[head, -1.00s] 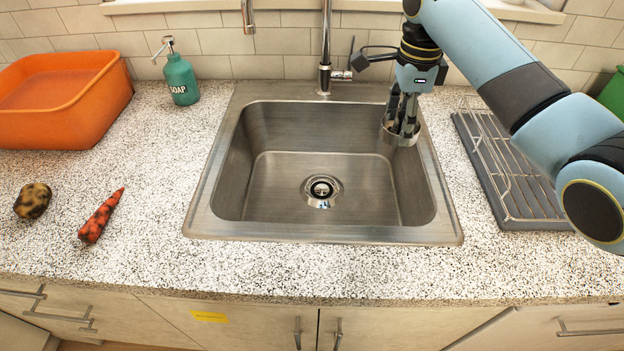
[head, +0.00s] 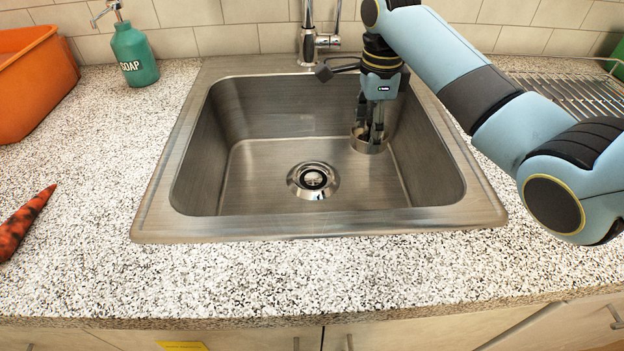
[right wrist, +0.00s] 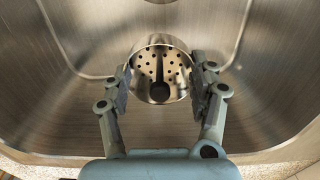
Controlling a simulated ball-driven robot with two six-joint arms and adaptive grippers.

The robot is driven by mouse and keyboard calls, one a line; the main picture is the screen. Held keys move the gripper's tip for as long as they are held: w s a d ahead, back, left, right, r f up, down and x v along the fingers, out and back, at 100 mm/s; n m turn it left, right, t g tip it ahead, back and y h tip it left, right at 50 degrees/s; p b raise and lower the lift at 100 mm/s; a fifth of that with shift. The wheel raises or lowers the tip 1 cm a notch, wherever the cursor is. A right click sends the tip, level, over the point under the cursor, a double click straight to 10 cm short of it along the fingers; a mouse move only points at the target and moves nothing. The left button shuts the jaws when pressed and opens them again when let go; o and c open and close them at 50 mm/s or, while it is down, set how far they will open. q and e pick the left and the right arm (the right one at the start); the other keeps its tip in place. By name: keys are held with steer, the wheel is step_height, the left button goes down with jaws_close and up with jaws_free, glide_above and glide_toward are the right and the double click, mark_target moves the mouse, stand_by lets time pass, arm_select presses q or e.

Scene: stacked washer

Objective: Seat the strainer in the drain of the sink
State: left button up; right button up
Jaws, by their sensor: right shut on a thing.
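My right gripper (head: 370,134) is shut on the strainer (head: 369,146), a round metal cup, and points down inside the sink (head: 260,120). In the right wrist view the strainer (right wrist: 160,62) sits between the fingers (right wrist: 160,82), with its holes and a dark round spot showing inside. The strainer is right of and behind the drain (head: 313,181), over the right rear part of the basin. The drain is a shiny ring in the sink floor with nothing in it but its own dark centre. My left gripper is not in view.
The faucet (head: 309,42) stands behind the sink, left of my right arm. A soap bottle (head: 133,55), an orange tub (head: 32,85) and a carrot (head: 24,224) are on the left. A wire rack (head: 575,95) lies at the right. The basin walls surround the gripper.

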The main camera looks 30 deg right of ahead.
steer(key=b, duration=0.2)
glide_above(314, 181)
steer(key=f, duration=0.6)
steer(key=shift+w+d+f, duration=0.1)
steer(key=shift+w+f, duration=0.15)
steer(key=shift+f, duration=1.9)
steer(key=shift+s+f+b, duration=0.3)
steer(key=shift+f+b, duration=0.15)
steer(key=shift+f, duration=0.15)
steer(key=o, duration=1)
steer(key=shift+s+f, duration=0.1)
steer(key=shift+f, duration=0.05)
steer(key=shift+c, duration=0.2)
steer(key=shift+o, duration=1)
steer(key=shift+f, duration=0.15)
steer(key=shift+w, duration=0.2)
